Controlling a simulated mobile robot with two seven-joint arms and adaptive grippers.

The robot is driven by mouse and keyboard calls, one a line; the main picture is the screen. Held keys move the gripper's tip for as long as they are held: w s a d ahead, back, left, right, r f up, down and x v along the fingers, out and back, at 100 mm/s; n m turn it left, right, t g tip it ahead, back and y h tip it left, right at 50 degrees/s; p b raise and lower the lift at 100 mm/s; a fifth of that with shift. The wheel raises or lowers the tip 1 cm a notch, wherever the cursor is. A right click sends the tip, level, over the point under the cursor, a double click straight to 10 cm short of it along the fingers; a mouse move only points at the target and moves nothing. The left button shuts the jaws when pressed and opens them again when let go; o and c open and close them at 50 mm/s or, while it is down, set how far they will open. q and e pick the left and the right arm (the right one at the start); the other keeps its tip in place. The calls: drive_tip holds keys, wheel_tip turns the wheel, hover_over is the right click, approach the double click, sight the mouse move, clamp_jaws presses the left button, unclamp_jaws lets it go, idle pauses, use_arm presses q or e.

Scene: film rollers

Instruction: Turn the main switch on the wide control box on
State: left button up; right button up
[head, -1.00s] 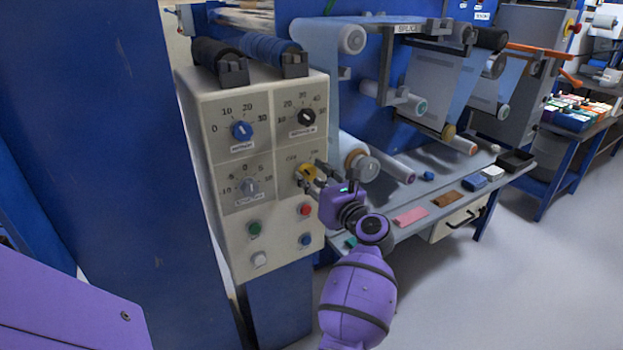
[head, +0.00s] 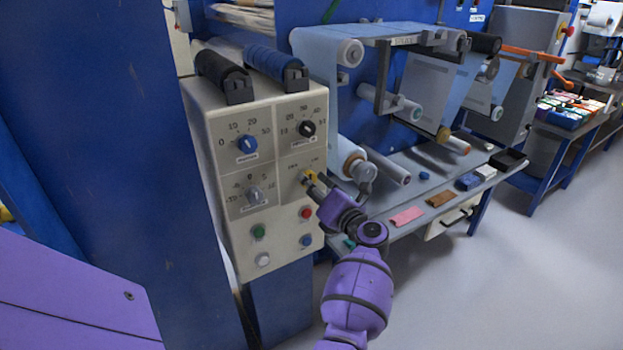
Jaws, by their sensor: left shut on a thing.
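The wide control box (head: 224,160) is a cream panel with several dials and buttons, left of centre in the head view. The main switch (head: 309,175) is a yellow knob at the right of its face, below the upper right black dial. My left gripper (head: 314,182) reaches it from the lower right and is shut on it. The fingers hide much of the knob, so its exact angle cannot be told. My right gripper is not in view.
Red (head: 306,213) and blue (head: 306,240) buttons sit just below the switch. Two dark rollers (head: 275,66) rest on top of the box. A metal shelf (head: 440,200) with small coloured blocks and film rollers stands to the right. Open floor lies at lower right.

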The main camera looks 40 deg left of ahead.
use_arm(q)
drive_tip(key=m+p, duration=0.1)
drive_tip(key=r+m+p, duration=0.1)
drive_tip(key=m, duration=0.1)
drive_tip(key=shift+a, duration=0.1)
drive_tip(key=shift+c, duration=0.2)
drive_tip(key=shift+m+p, duration=0.75)
drive_tip(key=shift+m, duration=0.75)
drive_tip(key=shift+w+m, duration=0.1)
drive_tip(key=shift+m, duration=0.2)
drive_tip(key=o, duration=1.1)
drive_tip(key=shift+f, duration=0.15)
drive_tip(key=v, duration=1.2)
